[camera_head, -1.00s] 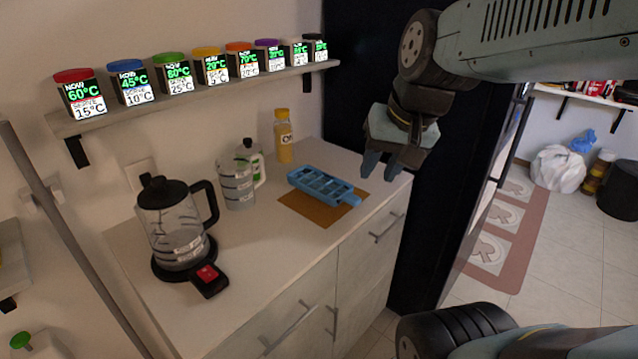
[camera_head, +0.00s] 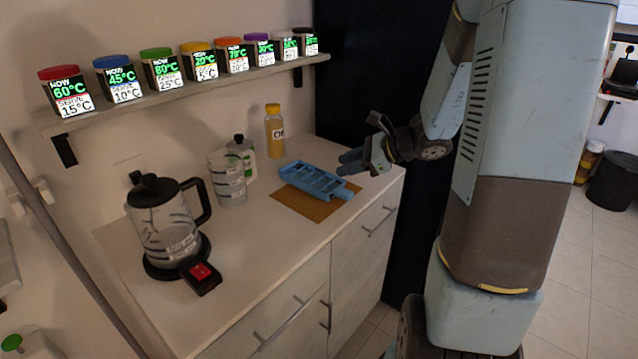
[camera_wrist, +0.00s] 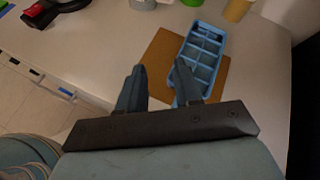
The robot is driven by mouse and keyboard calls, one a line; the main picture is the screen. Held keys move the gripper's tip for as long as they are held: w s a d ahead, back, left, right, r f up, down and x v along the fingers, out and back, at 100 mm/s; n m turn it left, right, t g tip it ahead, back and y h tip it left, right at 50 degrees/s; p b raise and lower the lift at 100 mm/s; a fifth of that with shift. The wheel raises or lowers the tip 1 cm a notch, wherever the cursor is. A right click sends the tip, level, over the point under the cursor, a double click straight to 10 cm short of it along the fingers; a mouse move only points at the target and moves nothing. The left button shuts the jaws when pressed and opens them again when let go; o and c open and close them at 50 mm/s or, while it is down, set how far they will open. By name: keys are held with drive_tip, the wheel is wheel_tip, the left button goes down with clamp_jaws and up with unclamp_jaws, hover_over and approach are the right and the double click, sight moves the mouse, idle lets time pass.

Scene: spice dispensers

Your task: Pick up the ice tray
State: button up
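The right finger overlaps the tray's near end, partly hiding the handle. I cannot tell whether it touches.
A kettle (camera_head: 166,222) on a base with a red switch stands at the front left. A shelf (camera_head: 180,94) of spice jars runs above. A dark panel (camera_head: 345,85) borders the counter's right.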

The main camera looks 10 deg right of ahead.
sight(333, 175)
drive_tip(key=w+d+f+m+t, duration=0.1)
drive_tip(key=d+f+m, duration=0.1)
drive_tip(key=w+d+f+m+t+h, duration=0.1)
drive_tip(key=w+d+f+m, duration=0.1)
drive_tip(key=d+f+m, duration=0.1)
drive_tip(key=w+d+f+m+t, duration=0.2)
drive_tip(key=d+m, duration=0.1)
drive_tip(key=shift+w+d+f, duration=0.2)
drive_tip(key=shift+w+d, duration=0.05)
drive_tip(key=x, duration=1.3)
drive_tip(key=shift+w+f, duration=0.3)
drive_tip(key=shift+f, duration=0.1)
clamp_jaws()
